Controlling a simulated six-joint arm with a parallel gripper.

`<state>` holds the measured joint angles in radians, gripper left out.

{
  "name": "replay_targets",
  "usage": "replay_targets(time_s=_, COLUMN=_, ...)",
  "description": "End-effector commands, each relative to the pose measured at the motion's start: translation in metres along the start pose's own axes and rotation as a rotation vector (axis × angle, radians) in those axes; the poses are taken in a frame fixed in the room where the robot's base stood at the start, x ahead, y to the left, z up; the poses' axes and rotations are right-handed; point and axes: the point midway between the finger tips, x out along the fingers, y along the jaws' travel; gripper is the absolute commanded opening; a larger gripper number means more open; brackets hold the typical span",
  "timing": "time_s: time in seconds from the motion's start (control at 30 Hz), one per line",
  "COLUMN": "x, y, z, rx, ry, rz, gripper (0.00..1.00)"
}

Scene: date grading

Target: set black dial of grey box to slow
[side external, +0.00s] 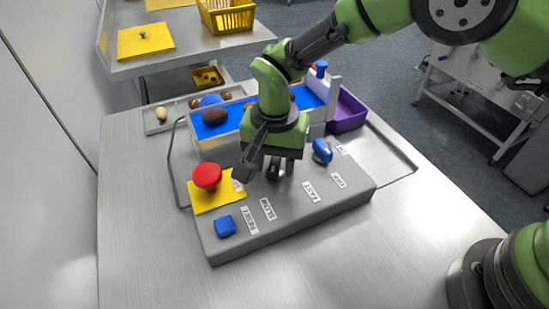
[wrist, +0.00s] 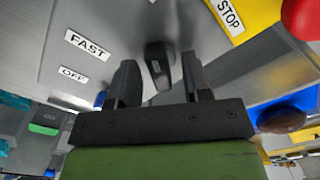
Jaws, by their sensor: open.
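The grey box (side external: 318,202) lies on the metal table, with white labels on its sloped top. The SLOW label (side external: 268,209) and the FAST label (side external: 311,192) show in the side view. The FAST label also shows in the wrist view (wrist: 87,45). The black dial (wrist: 160,66) has a small pale mark on it; which label it points at I cannot tell. My gripper (wrist: 159,60) is open, with one finger on each side of the dial in the picture. Contact cannot be made out. In the side view my gripper (side external: 265,170) hangs over the box and largely hides the dial.
A red button (side external: 207,177) on a yellow plate, a blue button (side external: 225,225) and a blue knob (side external: 322,150) sit on the same box. Behind it is a blue belt (side external: 232,123) with brown dates. A purple bin (side external: 346,112) stands behind right. The front table is clear.

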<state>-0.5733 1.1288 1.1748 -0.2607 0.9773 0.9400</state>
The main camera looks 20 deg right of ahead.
Motion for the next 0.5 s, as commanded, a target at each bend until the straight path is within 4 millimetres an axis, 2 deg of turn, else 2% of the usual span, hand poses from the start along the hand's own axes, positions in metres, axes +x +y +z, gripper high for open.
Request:
replay_targets(time_s=0.17, x=-0.014, y=-0.001, z=0.000, rx=-0.001, ry=0.001, rz=-0.003, gripper=0.45)
replay_targets(time_s=0.5, x=-0.079, y=-0.001, z=0.000, rx=0.000, ry=0.002, rz=-0.005, gripper=0.45)
